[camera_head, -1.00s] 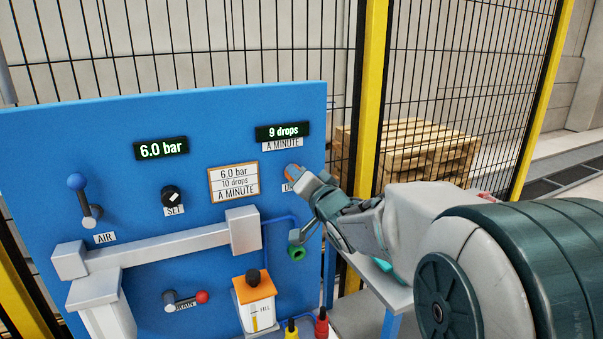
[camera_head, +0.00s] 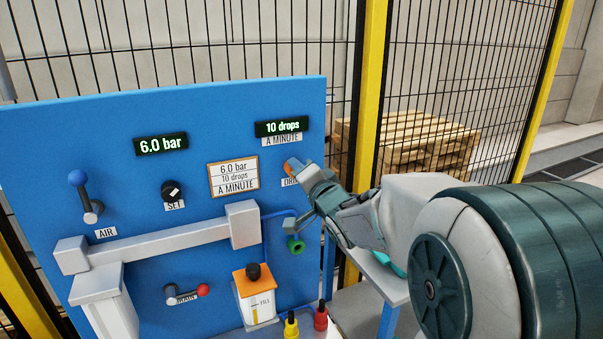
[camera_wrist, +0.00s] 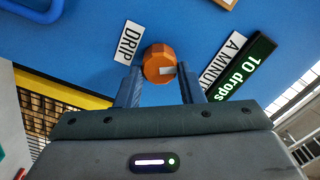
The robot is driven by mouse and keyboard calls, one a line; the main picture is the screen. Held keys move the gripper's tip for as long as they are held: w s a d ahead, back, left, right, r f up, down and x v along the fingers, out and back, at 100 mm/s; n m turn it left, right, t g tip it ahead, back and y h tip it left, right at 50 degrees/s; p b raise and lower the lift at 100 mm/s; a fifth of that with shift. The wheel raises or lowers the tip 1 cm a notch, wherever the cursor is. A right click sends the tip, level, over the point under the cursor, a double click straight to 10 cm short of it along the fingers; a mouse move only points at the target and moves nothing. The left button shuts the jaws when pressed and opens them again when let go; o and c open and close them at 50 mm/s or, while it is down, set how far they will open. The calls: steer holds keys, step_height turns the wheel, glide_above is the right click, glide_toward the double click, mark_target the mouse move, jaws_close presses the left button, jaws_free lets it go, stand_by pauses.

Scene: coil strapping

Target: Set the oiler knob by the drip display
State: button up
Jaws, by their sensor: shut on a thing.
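The orange oiler knob (camera_head: 289,168) sits on the blue panel below the drip display (camera_head: 284,127), which reads 10 drops a minute. In the wrist view the knob (camera_wrist: 158,62) is between the two fingers, with a pale pointer mark on its face and the DRIP label (camera_wrist: 129,43) beside it. My gripper (camera_head: 297,168) is shut on the knob, and its fingers (camera_wrist: 167,85) hide part of the knob and label in the head view. The drip display also shows in the wrist view (camera_wrist: 240,69). The target card (camera_head: 233,178) reads 6.0 bar, 10 drops a minute.
The pressure display (camera_head: 161,146) reads 6.0 bar. The black SET knob (camera_head: 172,191), blue AIR lever (camera_head: 84,196) and red-tipped drain lever (camera_head: 188,294) lie to the left. An orange-topped oil reservoir (camera_head: 255,292) stands below. A mesh fence (camera_head: 450,90) stands behind the panel.

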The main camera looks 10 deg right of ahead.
steer(key=o, duration=1)
steer(key=s+d, duration=0.1)
steer(key=s, duration=0.3)
steer(key=s+b, duration=0.1)
steer(key=s, duration=0.4)
steer(key=s+d+b, duration=0.1)
steer(key=s, duration=0.3)
steer(key=shift+s+d, duration=0.3)
steer(key=shift+d, duration=0.05)
steer(key=s+d+f+n+g+h, duration=0.35)
steer(key=f+g+h, duration=0.2)
steer(key=f, duration=0.35)
steer(key=s+a+f+n+g, duration=0.2)
steer(key=s, duration=0.2)
steer(key=s+a+f+n+g+y, duration=0.1)
steer(key=s+a+f+n+g, duration=0.1)
steer(key=s+f+g, duration=0.1)
steer(key=s+a+f+n+g+y, duration=0.1)
steer(key=s+a+f+n+g, duration=0.1)
steer(key=s, duration=0.4)
steer(key=shift+s+a+f+g, duration=0.1)
steer(key=shift+a+f+g, duration=0.2)
steer(key=shift+g, duration=0.45)
